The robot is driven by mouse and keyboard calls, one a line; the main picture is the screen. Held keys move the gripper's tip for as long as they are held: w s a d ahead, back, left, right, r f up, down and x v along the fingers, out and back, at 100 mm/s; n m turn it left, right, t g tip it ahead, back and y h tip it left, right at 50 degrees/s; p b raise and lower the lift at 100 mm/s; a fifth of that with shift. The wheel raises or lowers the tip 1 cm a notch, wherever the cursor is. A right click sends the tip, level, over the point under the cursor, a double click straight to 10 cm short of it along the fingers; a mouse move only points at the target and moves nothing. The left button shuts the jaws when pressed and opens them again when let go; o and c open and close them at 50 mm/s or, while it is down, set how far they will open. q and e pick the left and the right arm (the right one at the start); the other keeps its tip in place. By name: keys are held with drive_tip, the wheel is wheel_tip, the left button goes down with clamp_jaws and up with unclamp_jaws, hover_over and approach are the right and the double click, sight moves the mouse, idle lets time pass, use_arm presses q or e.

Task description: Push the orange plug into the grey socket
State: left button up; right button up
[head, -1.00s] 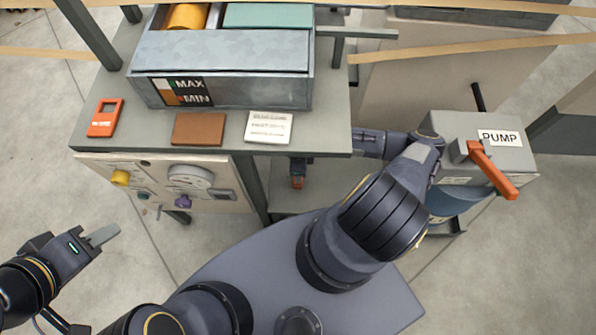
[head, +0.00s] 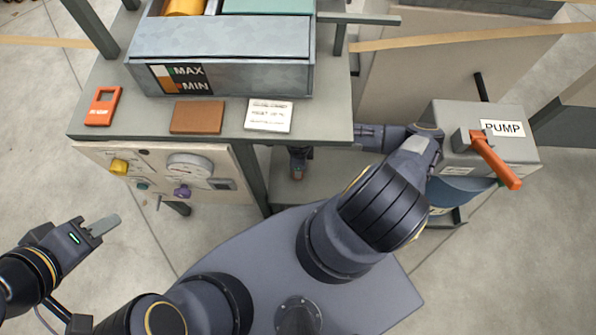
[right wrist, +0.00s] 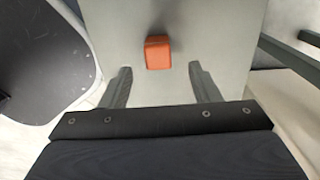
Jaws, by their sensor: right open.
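In the right wrist view an orange block, the plug (right wrist: 158,53), stands out against a pale grey surface (right wrist: 207,25). My right gripper (right wrist: 159,78) is open and empty. Its two fingers point toward the grey surface, one on each side of the plug's line, and the plug shows beyond the gap. In the head view my right gripper (head: 298,168) is partly hidden under the table edge, and the plug cannot be made out clearly there. I cannot pick out the grey socket. My left gripper (head: 101,227) is at the lower left, away from everything; its fingers overlap in view.
The table (head: 335,119) carries a metal box (head: 240,78), an orange tag (head: 103,106), a brown plate (head: 198,118) and a white label card (head: 268,115). A knob panel (head: 150,160) hangs below its front. A pump box (head: 460,125) with an orange lever (head: 496,160) stands right.

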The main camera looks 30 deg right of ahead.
wheel_tip(320, 180, down, 4)
drive_tip(key=shift+s+a+f+b, duration=0.1)
drive_tip(key=shift+f+b, duration=0.15)
drive_tip(key=shift+b, duration=0.35)
drive_tip(key=shift+c, duration=0.3)
drive_tip(key=c, duration=1)
